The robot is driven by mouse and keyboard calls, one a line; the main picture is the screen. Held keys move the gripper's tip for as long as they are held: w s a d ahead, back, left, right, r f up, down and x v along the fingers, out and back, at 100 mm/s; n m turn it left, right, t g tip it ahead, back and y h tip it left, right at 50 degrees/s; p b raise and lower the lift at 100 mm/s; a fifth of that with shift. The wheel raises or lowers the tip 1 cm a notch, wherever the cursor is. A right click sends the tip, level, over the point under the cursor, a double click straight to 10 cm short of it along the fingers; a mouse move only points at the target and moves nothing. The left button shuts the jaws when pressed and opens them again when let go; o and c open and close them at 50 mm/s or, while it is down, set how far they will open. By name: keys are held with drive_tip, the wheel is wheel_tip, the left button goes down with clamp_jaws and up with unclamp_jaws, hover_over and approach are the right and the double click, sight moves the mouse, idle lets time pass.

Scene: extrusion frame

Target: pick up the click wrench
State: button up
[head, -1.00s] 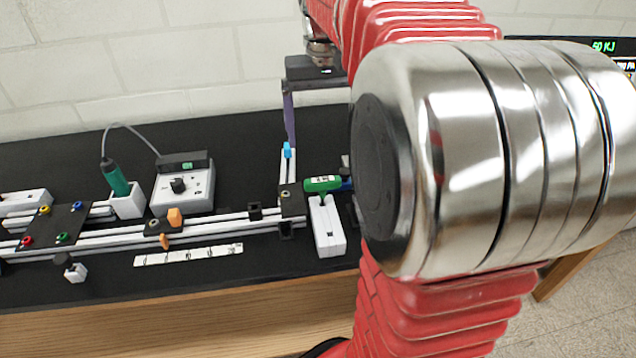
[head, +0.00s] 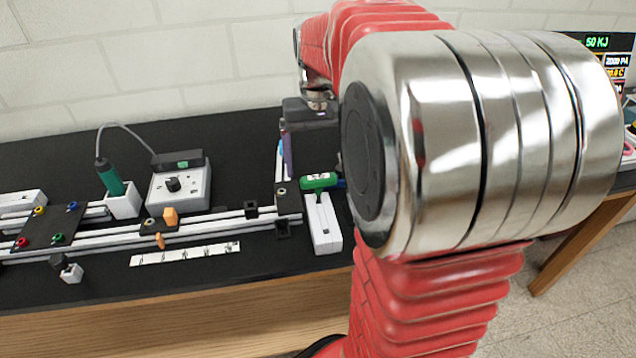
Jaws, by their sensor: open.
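A green T-shaped handle with a pale label, apparently the click wrench (head: 319,181), sits across the top of a white upright holder (head: 324,226) near the right end of the rail frame. Its lower part is hidden in the holder. My gripper (head: 288,160) hangs above and behind it in the head view, with a dark body and a purple finger pointing down. The gripper is open and apart from the wrench. Only one finger shows clearly, so the gap between the fingers cannot be seen.
An extrusion frame (head: 185,228) lies along the black bench (head: 200,277). A green corded tool (head: 110,177) stands in a white holder beside a grey control box (head: 180,190). A blue part lies just right of the wrench. My large arm joint hides the bench farther right.

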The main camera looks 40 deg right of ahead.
sight(319, 176)
drive_tip(key=shift+f, duration=2.6)
drive_tip(key=shift+c, duration=0.3)
drive_tip(key=c, duration=1.1)
